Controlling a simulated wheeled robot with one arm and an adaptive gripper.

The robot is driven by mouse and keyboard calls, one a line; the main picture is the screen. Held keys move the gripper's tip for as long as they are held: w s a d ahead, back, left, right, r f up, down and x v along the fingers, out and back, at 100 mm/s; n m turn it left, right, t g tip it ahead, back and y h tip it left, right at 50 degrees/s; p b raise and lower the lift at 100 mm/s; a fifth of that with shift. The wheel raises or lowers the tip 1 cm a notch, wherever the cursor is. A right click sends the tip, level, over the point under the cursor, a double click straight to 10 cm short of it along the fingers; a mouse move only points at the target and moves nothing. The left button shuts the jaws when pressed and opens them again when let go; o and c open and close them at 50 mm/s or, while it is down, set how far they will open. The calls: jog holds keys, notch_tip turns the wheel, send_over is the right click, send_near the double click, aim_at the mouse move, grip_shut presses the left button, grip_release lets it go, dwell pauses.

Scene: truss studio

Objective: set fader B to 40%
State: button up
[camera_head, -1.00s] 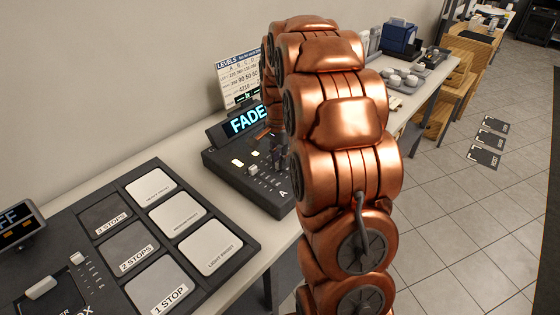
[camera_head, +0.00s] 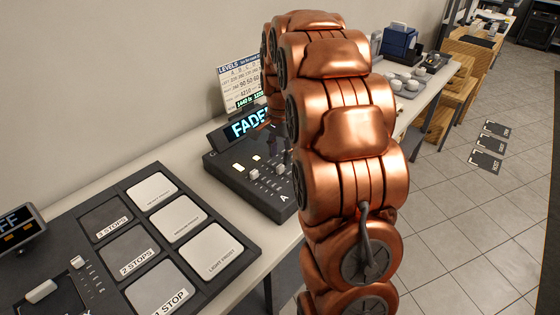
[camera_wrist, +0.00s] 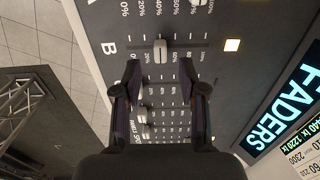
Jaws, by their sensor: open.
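The fader console (camera_head: 232,180) stands on the bench, partly hidden behind my arm in the head view. In the wrist view its dark panel (camera_wrist: 225,95) fills the middle. The fader B cap (camera_wrist: 160,50), pale grey, sits beside the letter B, roughly in line with the 40% label (camera_wrist: 158,8). My gripper (camera_wrist: 160,70) is open, with its two dark fingers spread to either side of the cap's slot. The cap lies between and just beyond the fingertips; no contact shows. In the head view the gripper is mostly hidden by my arm.
Other fader caps (camera_wrist: 141,113) lie between my fingers further down, and one (camera_wrist: 197,2) is at the top edge. A FADERS display (camera_wrist: 285,100) is at the right. A button panel (camera_head: 150,235) and a levels card (camera_head: 240,85) flank the console.

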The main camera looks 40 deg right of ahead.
aim_at(280, 166)
notch_tip(280, 166, up, 8)
dwell(0.4)
dwell(0.4)
